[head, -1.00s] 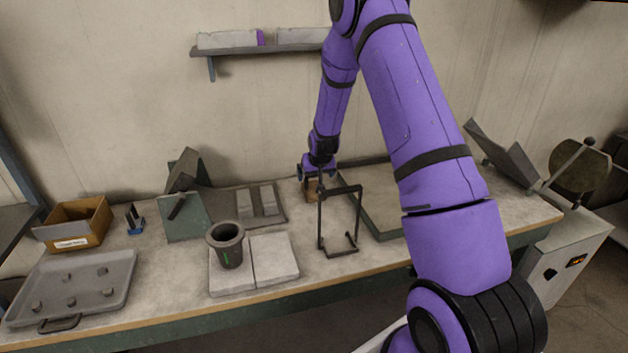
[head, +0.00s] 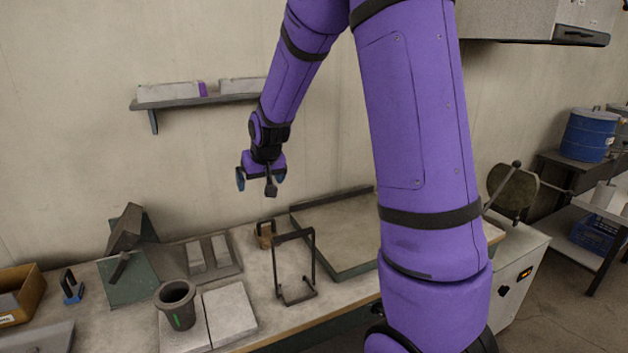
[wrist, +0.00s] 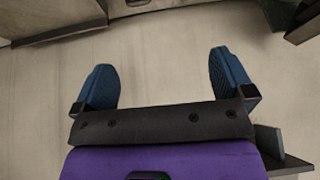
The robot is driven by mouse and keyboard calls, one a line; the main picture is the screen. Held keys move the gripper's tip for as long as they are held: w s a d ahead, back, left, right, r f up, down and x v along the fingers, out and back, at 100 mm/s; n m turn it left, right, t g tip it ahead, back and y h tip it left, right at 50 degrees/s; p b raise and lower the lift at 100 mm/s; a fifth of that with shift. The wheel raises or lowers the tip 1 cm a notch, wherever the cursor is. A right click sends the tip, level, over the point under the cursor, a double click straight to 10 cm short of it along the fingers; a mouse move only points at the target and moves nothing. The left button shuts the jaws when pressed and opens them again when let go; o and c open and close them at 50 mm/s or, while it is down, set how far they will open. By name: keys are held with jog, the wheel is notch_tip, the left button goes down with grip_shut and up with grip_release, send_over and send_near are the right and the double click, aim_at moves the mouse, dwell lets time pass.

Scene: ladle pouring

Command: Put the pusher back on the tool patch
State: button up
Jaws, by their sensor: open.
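My gripper (head: 261,184) hangs in the air above the bench, in front of the wall and below the shelf's right end. Its blue fingertips are apart with nothing between them; the wrist view (wrist: 170,85) also shows only bare wall between them. A small brown block with a dark upright handle, seemingly the pusher (head: 265,235), stands on the bench below my gripper and clear of it. It is just behind the black wire frame, whose post partly hides it. I cannot make out a marked tool patch under it.
The black frame (head: 279,262) stands upright near the bench's front. A shallow green-edged tray (head: 335,265) lies to its right, partly behind my arm. A dark crucible (head: 178,308) stands on pale slabs at left. The wall shelf (head: 190,101) is close left of my arm.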

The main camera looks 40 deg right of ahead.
jog(key=s+a+r+n, duration=0.1)
jog(key=s+a+r, duration=0.3)
jog(key=s+r, duration=0.3)
jog(key=s+a+r, duration=0.3)
jog(key=s+r, duration=0.2)
jog(key=s, duration=0.4)
jog(key=s+a+r+n+y, duration=0.1)
jog(key=s+a+r, duration=0.1)
jog(key=s, duration=1.5)
jog(key=shift+a+r+n, duration=0.3)
jog(key=shift+a, duration=0.4)
jog(key=shift+w, duration=0.1)
jog(key=shift+c, duration=0.4)
